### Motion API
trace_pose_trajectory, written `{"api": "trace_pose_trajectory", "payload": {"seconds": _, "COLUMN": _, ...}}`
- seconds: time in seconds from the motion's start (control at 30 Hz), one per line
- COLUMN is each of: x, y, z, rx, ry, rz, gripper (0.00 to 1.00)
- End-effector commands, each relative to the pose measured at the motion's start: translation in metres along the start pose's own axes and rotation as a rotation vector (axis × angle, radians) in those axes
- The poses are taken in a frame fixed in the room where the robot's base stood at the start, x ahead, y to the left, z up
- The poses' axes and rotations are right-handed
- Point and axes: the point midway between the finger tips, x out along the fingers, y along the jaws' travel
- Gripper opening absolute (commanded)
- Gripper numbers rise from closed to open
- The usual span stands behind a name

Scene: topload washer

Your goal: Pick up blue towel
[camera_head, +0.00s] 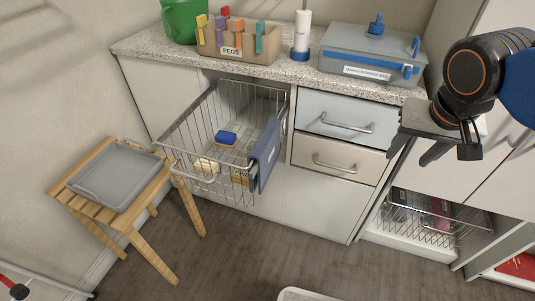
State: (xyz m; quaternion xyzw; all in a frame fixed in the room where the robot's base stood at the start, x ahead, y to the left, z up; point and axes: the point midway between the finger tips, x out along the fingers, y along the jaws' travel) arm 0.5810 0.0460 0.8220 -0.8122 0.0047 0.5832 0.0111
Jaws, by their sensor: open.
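A blue towel (265,156) hangs folded over the right side of the rim of a pulled-out wire basket (195,125). Part of it drops down outside the basket wall. My gripper (416,154) is at the upper right, in front of the drawers, well to the right of the towel and apart from it. Its two fingers are spread and nothing is between them.
A blue block (226,137) and yellowish items (207,165) lie in the basket. A peg box (240,42), paper roll (302,30) and grey lidded box (372,52) stand on the counter. A wooden stool (140,235) with a grey tray (114,174) stands left. Floor between is clear.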

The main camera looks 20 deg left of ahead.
Motion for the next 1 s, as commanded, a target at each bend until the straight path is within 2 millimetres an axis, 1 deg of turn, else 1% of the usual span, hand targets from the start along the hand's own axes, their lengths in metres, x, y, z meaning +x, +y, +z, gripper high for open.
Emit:
{"api": "trace_pose_trajectory", "payload": {"seconds": 0.03, "x": -0.001, "y": -0.018, "z": -0.006, "rx": -0.008, "ry": -0.005, "rz": 0.0, "gripper": 0.48}}
{"api": "trace_pose_trajectory", "payload": {"seconds": 0.17, "x": -0.004, "y": -0.058, "z": -0.019, "rx": -0.002, "ry": -0.011, "rz": 0.009, "gripper": 0.48}}
{"api": "trace_pose_trajectory", "payload": {"seconds": 0.2, "x": -0.006, "y": -0.072, "z": -0.022, "rx": 0.0, "ry": -0.01, "rz": 0.012, "gripper": 0.48}}
{"api": "trace_pose_trajectory", "payload": {"seconds": 0.27, "x": -0.007, "y": -0.093, "z": -0.026, "rx": 0.002, "ry": -0.008, "rz": 0.015, "gripper": 0.48}}
{"api": "trace_pose_trajectory", "payload": {"seconds": 0.33, "x": -0.009, "y": -0.118, "z": -0.029, "rx": 0.006, "ry": -0.006, "rz": 0.02, "gripper": 0.48}}
{"api": "trace_pose_trajectory", "payload": {"seconds": 0.47, "x": -0.012, "y": -0.167, "z": -0.029, "rx": 0.011, "ry": 0.002, "rz": 0.028, "gripper": 0.48}}
{"api": "trace_pose_trajectory", "payload": {"seconds": 0.5, "x": -0.014, "y": -0.183, "z": -0.028, "rx": 0.014, "ry": 0.006, "rz": 0.029, "gripper": 0.48}}
{"api": "trace_pose_trajectory", "payload": {"seconds": 0.57, "x": -0.015, "y": -0.207, "z": -0.025, "rx": 0.016, "ry": 0.013, "rz": 0.032, "gripper": 0.48}}
{"api": "trace_pose_trajectory", "payload": {"seconds": 0.6, "x": -0.016, "y": -0.223, "z": -0.021, "rx": 0.019, "ry": 0.017, "rz": 0.035, "gripper": 0.48}}
{"api": "trace_pose_trajectory", "payload": {"seconds": 0.67, "x": -0.018, "y": -0.246, "z": -0.016, "rx": 0.023, "ry": 0.025, "rz": 0.035, "gripper": 0.48}}
{"api": "trace_pose_trajectory", "payload": {"seconds": 0.7, "x": -0.02, "y": -0.261, "z": -0.012, "rx": 0.025, "ry": 0.032, "rz": 0.035, "gripper": 0.48}}
{"api": "trace_pose_trajectory", "payload": {"seconds": 0.8, "x": -0.023, "y": -0.293, "z": -0.001, "rx": 0.034, "ry": 0.045, "rz": 0.035, "gripper": 0.48}}
{"api": "trace_pose_trajectory", "payload": {"seconds": 0.9, "x": -0.025, "y": -0.317, "z": 0.009, "rx": 0.04, "ry": 0.056, "rz": 0.034, "gripper": 0.48}}
{"api": "trace_pose_trajectory", "payload": {"seconds": 1.0, "x": -0.027, "y": -0.331, "z": 0.016, "rx": 0.045, "ry": 0.063, "rz": 0.033, "gripper": 0.48}}
